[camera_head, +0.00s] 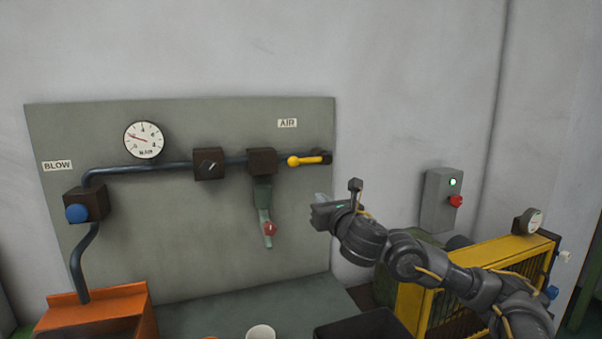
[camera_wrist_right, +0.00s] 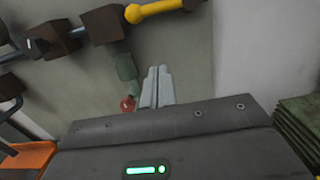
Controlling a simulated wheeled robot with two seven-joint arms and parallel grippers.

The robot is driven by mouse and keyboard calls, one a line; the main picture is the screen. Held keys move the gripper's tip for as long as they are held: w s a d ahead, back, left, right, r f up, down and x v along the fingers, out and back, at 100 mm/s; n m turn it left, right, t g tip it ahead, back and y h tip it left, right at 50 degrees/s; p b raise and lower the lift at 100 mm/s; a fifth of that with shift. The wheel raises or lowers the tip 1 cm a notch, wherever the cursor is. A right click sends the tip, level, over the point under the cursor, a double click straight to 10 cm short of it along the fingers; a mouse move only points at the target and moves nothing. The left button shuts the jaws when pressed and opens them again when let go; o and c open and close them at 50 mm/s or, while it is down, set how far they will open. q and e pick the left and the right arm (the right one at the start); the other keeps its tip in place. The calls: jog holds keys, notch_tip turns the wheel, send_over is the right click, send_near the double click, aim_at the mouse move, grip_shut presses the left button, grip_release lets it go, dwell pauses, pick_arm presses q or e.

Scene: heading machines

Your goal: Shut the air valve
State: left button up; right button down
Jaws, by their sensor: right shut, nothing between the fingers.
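The air valve's yellow handle (camera_head: 306,160) lies level along the dark pipe, under the AIR label (camera_head: 287,123) on the grey-green panel. In the right wrist view the yellow handle (camera_wrist_right: 158,9) shows at the top edge. My right gripper (camera_head: 318,205) is below and a little right of the handle in the head view, apart from it. Its fingers (camera_wrist_right: 158,87) are shut together and empty in the wrist view. My left gripper is not in view.
A green drop leg with a red knob (camera_head: 270,229) hangs left of my right gripper. A gauge (camera_head: 144,139), a blue BLOW button (camera_head: 77,213) and an orange bin (camera_head: 98,299) are at left. A grey switch box (camera_head: 438,200) and yellow guard (camera_head: 475,262) are at right.

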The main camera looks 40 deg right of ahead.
aim_at(310, 160)
jog(key=w+d+r+p, duration=0.3)
jog(key=w+p, duration=0.3)
jog(key=w, duration=0.4)
jog(key=shift+w+d+r, duration=0.15)
jog(key=shift+w+r, duration=0.05)
jog(key=shift+r, duration=0.55)
